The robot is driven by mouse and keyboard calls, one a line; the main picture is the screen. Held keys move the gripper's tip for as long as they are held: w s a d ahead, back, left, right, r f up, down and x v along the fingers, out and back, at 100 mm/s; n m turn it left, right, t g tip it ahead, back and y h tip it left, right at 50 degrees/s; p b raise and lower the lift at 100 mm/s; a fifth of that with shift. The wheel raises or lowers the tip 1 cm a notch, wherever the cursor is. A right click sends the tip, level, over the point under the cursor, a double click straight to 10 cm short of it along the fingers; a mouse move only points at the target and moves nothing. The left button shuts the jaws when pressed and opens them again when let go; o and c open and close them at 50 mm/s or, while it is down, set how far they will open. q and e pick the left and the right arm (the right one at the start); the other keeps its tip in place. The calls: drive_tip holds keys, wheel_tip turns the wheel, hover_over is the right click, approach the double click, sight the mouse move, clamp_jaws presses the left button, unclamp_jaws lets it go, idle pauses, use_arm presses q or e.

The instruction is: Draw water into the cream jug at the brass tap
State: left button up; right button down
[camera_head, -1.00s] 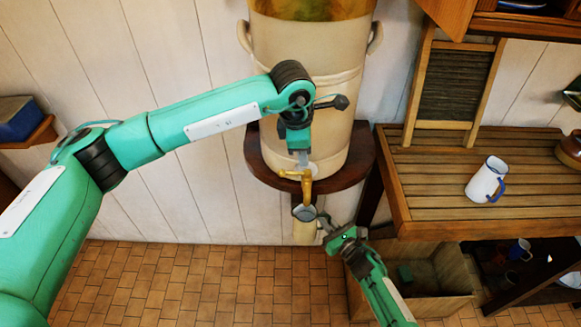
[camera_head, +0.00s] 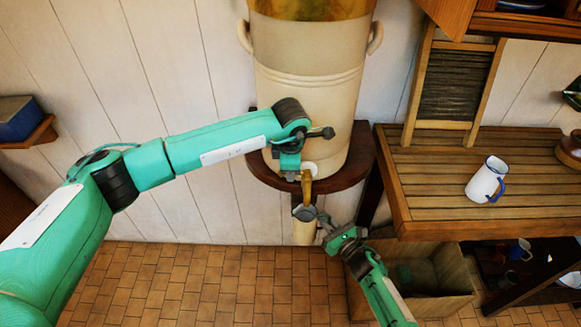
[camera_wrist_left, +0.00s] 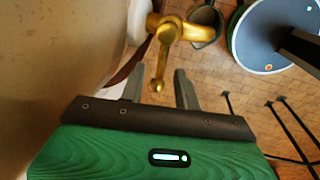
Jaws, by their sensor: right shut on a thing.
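The brass tap (camera_head: 306,187) sticks out from the foot of a large cream urn (camera_head: 305,100). The cream jug (camera_head: 304,232) is upright below the spout, its dark opening facing up; its mouth (camera_wrist_left: 205,26) also shows in the left wrist view. My right gripper (camera_head: 326,221) is shut on the jug at its right side. My left gripper (camera_wrist_left: 159,72) is open, with the brass tap lever (camera_wrist_left: 160,68) between its fingers and gaps showing on both sides. In the head view the left fingers are mostly hidden by the wrist. I cannot make out any water.
The urn stands on a dark rounded shelf (camera_head: 355,168). To the right, a slatted counter (camera_head: 430,190) holds a white mug with a blue rim (camera_head: 486,180) and a washboard (camera_head: 455,85). A wooden crate (camera_head: 440,305) is on the floor below. The tiled floor at left is clear.

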use_arm(q)
drive_tip(key=shift+f, duration=0.25)
clamp_jaws()
